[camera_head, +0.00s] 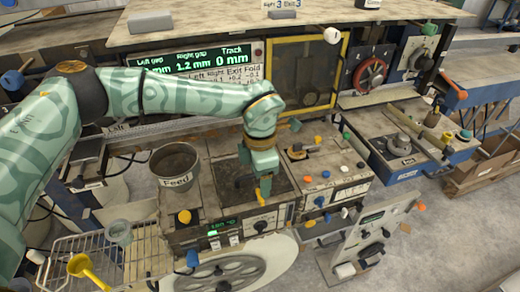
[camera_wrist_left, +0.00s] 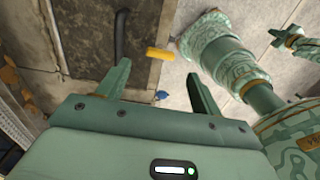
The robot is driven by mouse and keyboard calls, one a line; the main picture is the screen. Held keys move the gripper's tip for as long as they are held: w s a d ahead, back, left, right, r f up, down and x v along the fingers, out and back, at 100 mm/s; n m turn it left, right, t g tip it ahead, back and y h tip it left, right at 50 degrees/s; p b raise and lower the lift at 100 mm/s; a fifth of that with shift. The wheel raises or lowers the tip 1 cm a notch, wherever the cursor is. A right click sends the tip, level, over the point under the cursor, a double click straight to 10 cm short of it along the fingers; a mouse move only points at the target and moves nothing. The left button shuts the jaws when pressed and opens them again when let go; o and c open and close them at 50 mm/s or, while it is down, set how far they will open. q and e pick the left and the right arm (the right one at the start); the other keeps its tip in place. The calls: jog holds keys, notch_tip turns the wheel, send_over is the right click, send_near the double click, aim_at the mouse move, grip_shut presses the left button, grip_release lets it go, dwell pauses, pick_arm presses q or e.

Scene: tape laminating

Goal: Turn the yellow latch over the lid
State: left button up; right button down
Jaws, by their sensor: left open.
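The lid (camera_head: 279,191) is a dark, worn plate on top of the grey machine in the middle of the head view. It fills the upper left of the left wrist view, where its dark bar handle (camera_wrist_left: 120,35) shows. The yellow latch (camera_wrist_left: 160,53) lies at the lid's edge in that view. In the head view a small yellow part, the latch (camera_head: 260,196), shows beneath my left gripper (camera_head: 263,180). My left gripper is open, pointing down, its fingers (camera_wrist_left: 158,72) apart on either side of the latch's line. I see nothing between them; contact cannot be told. My right gripper is not identifiable.
A metal pot marked Feed (camera_head: 175,165) stands left of the lid. A yellow knob (camera_head: 184,216) sits on the machine's front left. A control box (camera_head: 325,178) with several coloured knobs stands close on the right. A yellow-framed panel (camera_head: 337,85) rises behind.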

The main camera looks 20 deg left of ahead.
pick_arm(q)
notch_tip(320, 180, up, 10)
jog(key=shift+b, duration=0.3)
dwell(0.3)
